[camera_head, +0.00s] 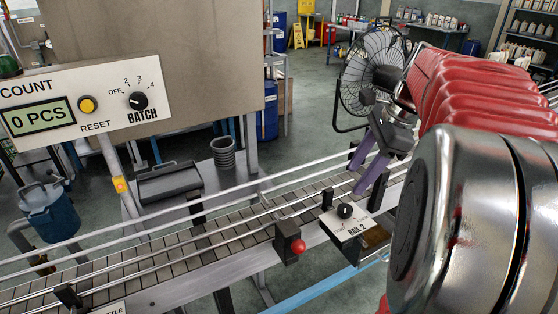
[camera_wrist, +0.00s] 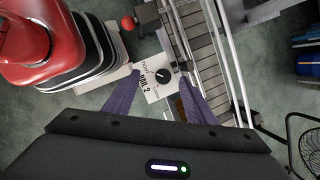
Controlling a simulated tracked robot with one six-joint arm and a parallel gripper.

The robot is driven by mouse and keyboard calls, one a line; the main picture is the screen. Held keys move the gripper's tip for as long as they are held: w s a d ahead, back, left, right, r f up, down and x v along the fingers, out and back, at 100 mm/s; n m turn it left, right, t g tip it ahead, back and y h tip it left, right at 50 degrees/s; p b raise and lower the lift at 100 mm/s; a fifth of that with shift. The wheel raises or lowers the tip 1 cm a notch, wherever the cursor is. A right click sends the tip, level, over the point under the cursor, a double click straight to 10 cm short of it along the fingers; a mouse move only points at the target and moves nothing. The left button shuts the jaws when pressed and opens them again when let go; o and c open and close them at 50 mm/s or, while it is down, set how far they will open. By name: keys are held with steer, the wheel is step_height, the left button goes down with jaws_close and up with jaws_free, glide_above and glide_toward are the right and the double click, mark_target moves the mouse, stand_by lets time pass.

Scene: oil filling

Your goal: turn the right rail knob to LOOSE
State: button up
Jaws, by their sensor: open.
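The rail knob is a small black dial (camera_head: 346,211) on a white plate marked RAIL 2 (camera_head: 350,234), beside the conveyor. In the wrist view the knob (camera_wrist: 163,76) shows on its plate (camera_wrist: 154,92), with small lettering around it that is too small to read surely. Its pointer setting is hard to tell. My gripper (camera_head: 357,180) has two purple fingers, open and empty, above and behind the plate. In the wrist view the fingers of my gripper (camera_wrist: 160,84) appear on either side of the knob, with no visible contact.
The slatted conveyor (camera_head: 240,240) with metal guide rails runs beside the plate. A COUNT panel with a BATCH knob (camera_head: 138,101) hangs at upper left. A fan (camera_head: 372,70) stands behind my arm.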

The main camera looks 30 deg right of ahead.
mark_target(346, 208)
steer(key=d+m, duration=0.2)
steer(key=d, duration=0.1)
steer(key=s+d+m, duration=0.1)
steer(key=d, duration=0.1)
steer(key=shift+d+r+y, duration=0.1)
steer(key=shift+y, duration=0.3)
steer(key=x, duration=1.4)
steer(key=shift+w, duration=0.15)
steer(key=shift+d, duration=0.1)
steer(key=shift+r, duration=0.1)
steer(key=shift+c, duration=0.5)
steer(key=c, duration=0.9)
